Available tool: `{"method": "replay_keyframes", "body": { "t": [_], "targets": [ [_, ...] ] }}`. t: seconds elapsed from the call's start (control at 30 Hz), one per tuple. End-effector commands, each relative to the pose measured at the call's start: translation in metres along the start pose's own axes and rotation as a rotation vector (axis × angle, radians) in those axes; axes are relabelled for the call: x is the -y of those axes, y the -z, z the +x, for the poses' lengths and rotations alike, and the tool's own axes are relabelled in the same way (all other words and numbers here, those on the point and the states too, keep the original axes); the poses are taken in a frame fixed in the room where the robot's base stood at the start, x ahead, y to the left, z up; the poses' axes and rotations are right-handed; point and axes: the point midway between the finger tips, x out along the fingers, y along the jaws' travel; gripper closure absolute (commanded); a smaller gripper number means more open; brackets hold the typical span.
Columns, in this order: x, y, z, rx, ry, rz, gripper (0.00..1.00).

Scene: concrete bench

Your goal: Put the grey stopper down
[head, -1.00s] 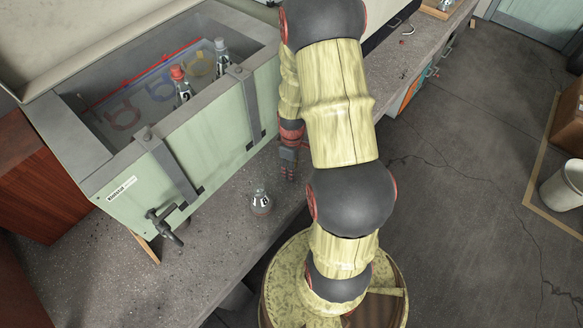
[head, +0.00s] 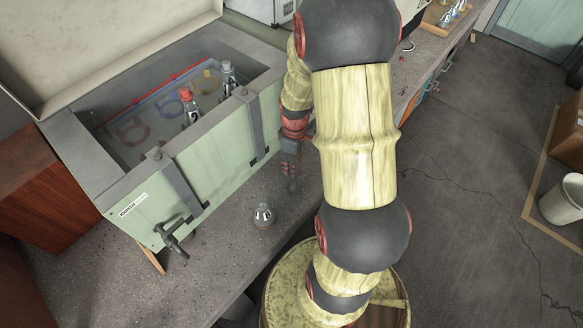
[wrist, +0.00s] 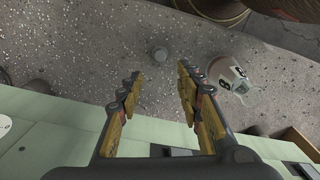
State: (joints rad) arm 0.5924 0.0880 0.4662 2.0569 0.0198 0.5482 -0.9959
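A labelled bottle (wrist: 232,78) stands on the bench to the right of the stopper in the wrist view. In the head view this bottle (head: 263,214) is at the lower left of the stopper, apart from it.
A pale green open chest (head: 190,180) stands along the left, with a latch handle (head: 172,238) on its front. Inside are a red-capped bottle (head: 190,106), a grey-topped bottle (head: 228,76) and coloured ring shapes.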

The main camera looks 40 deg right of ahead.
Motion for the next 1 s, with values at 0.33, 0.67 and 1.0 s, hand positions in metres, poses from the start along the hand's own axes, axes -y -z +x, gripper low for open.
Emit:
{"method": "replay_keyframes", "body": {
  "t": [0.33, 0.67, 1.0],
  "targets": [
    [0.054, 0.047, -0.117, -0.107, -0.108, 0.091, 0.64],
    [0.174, 0.049, -0.247, -0.332, -0.162, 0.254, 0.64],
    [0.244, 0.015, -0.293, -0.483, -0.119, 0.365, 0.64]
  ]
}}
